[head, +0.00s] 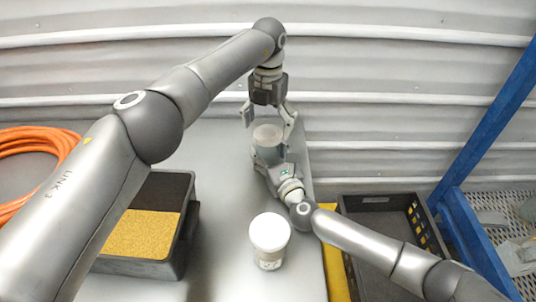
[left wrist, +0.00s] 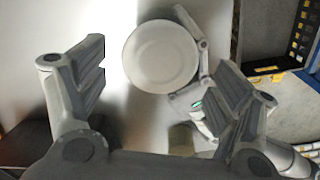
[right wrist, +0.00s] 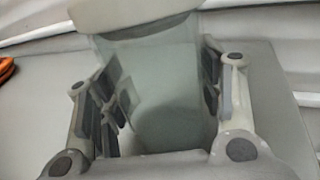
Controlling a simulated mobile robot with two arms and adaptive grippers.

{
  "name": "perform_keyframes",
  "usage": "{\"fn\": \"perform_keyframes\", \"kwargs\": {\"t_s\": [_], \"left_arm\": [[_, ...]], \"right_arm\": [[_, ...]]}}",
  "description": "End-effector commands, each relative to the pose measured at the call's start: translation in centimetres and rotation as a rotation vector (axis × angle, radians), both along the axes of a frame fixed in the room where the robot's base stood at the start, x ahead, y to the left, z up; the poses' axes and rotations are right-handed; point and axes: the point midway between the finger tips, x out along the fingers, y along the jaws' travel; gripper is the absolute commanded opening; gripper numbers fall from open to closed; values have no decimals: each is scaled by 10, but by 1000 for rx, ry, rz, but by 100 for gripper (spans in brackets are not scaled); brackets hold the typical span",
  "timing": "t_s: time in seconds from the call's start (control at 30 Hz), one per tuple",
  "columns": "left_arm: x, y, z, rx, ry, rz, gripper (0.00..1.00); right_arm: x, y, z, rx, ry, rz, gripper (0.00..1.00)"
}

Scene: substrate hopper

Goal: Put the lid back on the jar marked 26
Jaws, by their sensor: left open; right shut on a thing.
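A clear grey jar (head: 267,155) stands upright near the back of the table. A pale round lid (left wrist: 160,57) covers its top in the left wrist view; the lid also shows over the jar mouth in the right wrist view (right wrist: 130,14). Whether it is fully seated I cannot tell. My right gripper (right wrist: 160,95) is shut on the jar's body from the front. My left gripper (head: 269,120) is open above the jar, pointing down, with its fingers on either side of the lid and apart from it. No number can be read on the jar.
Another jar with a white lid (head: 269,231) stands nearer on the table. A dark tub of yellow granules (head: 187,232) is at left, by an orange hose (head: 35,143). A dark crate (head: 377,200) and blue frame (head: 490,125) are at right. A corrugated wall closes the back.

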Motion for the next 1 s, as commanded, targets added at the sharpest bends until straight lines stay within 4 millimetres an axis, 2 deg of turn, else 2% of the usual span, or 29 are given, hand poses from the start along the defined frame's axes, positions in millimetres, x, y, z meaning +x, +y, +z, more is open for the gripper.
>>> {"fn": "perform_keyframes", "kwargs": {"t_s": [0.1,0.2,0.57,0.93,1.0], "left_arm": [[0,0,-16,0,2,0,86],[0,0,-23,0,-1,0,86],[0,0,-27,1,-1,0,86],[0,0,-27,0,-1,0,39],[0,0,-27,0,-1,-2,39]], "right_arm": [[0,0,0,0,0,0,0],[0,0,0,0,0,0,0],[0,0,0,0,0,0,0],[0,0,0,0,0,0,0],[0,0,0,0,0,0,0]]}}
